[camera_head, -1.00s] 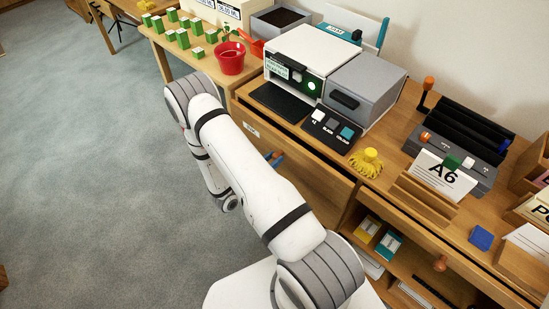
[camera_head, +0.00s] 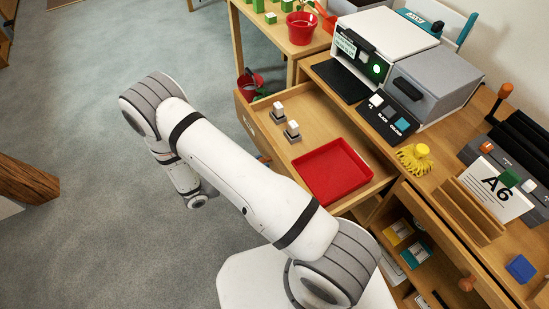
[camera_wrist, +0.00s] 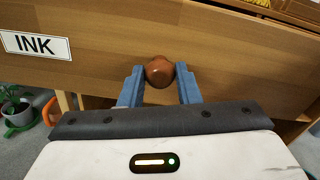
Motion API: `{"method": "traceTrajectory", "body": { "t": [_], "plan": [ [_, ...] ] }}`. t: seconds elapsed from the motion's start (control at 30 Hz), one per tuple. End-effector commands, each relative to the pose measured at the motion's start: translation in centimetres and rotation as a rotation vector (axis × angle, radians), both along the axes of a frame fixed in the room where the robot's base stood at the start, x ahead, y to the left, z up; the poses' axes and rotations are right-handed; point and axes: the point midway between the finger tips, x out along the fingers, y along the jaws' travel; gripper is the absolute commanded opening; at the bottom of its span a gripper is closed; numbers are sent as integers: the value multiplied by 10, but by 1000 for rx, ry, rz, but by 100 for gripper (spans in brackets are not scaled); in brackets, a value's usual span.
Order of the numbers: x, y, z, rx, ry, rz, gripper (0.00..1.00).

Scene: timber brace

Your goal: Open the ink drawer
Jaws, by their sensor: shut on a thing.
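The ink drawer (camera_head: 315,134) stands pulled out from the desk in the head view. Inside it are two small grey-and-white stamp-like pieces (camera_head: 285,122) and a red tray (camera_head: 333,171). In the wrist view, the drawer's wooden front (camera_wrist: 110,45) carries a white INK label (camera_wrist: 36,45). My gripper (camera_wrist: 160,86) is shut on the round brown knob (camera_wrist: 160,71), with one blue finger on each side of it. In the head view my arm hides the gripper and the knob.
A printer-like machine (camera_head: 388,45) stands on the desk above the drawer. A red pot (camera_head: 301,28) is on the side table at the back. Grey floor (camera_head: 80,100) at left is clear apart from a wooden piece (camera_head: 25,180).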

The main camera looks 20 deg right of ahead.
Motion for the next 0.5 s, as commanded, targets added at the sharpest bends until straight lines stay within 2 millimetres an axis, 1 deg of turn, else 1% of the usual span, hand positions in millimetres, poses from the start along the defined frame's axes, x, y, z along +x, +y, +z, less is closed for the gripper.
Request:
{"method": "traceTrajectory", "body": {
  "t": [0.03, 0.2, 0.5],
  "plan": [
    [2, 7, 0, 2, -5, 5, 0],
    [2, 16, 1, 1, -5, 1, 0],
    [4, 17, 2, 2, -8, -3, 0]
  ]
}}
